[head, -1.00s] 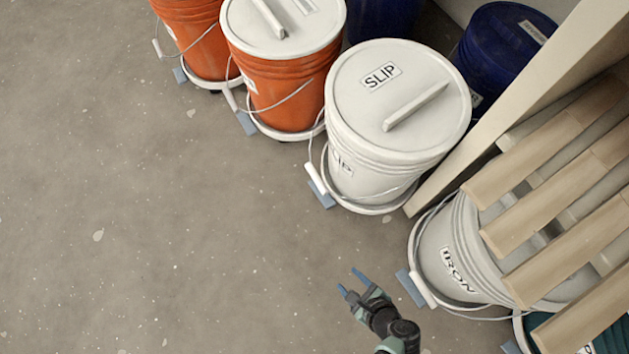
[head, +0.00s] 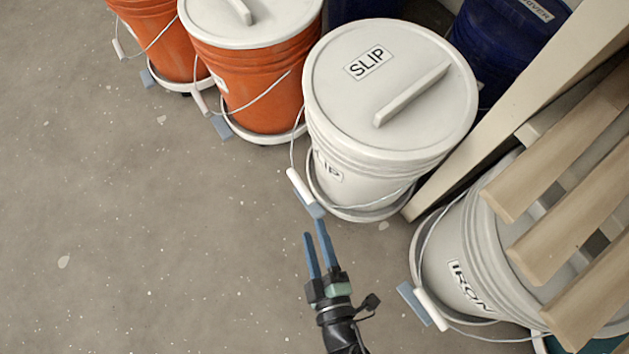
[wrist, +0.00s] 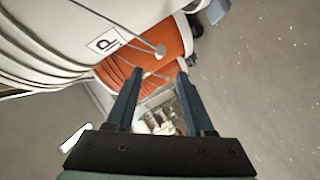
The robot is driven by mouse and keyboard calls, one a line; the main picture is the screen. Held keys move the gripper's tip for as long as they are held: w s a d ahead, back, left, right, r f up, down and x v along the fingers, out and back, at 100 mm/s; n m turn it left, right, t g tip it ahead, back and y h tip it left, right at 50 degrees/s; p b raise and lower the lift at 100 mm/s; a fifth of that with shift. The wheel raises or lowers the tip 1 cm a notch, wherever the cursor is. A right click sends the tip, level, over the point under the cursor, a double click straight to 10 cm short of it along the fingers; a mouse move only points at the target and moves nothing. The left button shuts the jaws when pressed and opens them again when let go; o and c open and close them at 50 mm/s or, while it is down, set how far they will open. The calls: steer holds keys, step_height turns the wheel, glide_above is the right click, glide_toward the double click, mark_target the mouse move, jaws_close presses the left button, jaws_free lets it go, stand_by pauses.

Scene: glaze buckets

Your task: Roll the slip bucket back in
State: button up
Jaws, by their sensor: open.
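The slip bucket (head: 340,125) is white, upright and lidded, with SLIP labels on lid and side. It stands on a round white wheeled base (head: 372,214) with a blue tab (head: 313,209) at its front. Its wire handle hangs down with a white grip (head: 300,188). My gripper (head: 314,230) is open and empty, its fingertips just in front of the tab; I cannot tell whether they touch it. In the wrist view my gripper (wrist: 160,76) has nothing between its fingers, and the slip bucket (wrist: 45,45) fills the upper left.
Orange buckets (head: 250,75) stand to the left, and the white IRON bucket (head: 465,260) stands at right under wooden slats (head: 560,150). A wooden post (head: 490,125) is close beside the slip bucket. A dark blue bucket (head: 500,50) stands behind. The floor at left is clear.

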mark_target(305, 198)
steer(key=b+x, duration=0.5)
steer(key=x, duration=0.7)
steer(key=shift+w+a+f, duration=0.15)
steer(key=shift+w, duration=0.2)
steer(key=shift+c, duration=0.2)
jaws_close()
stand_by(0.6)
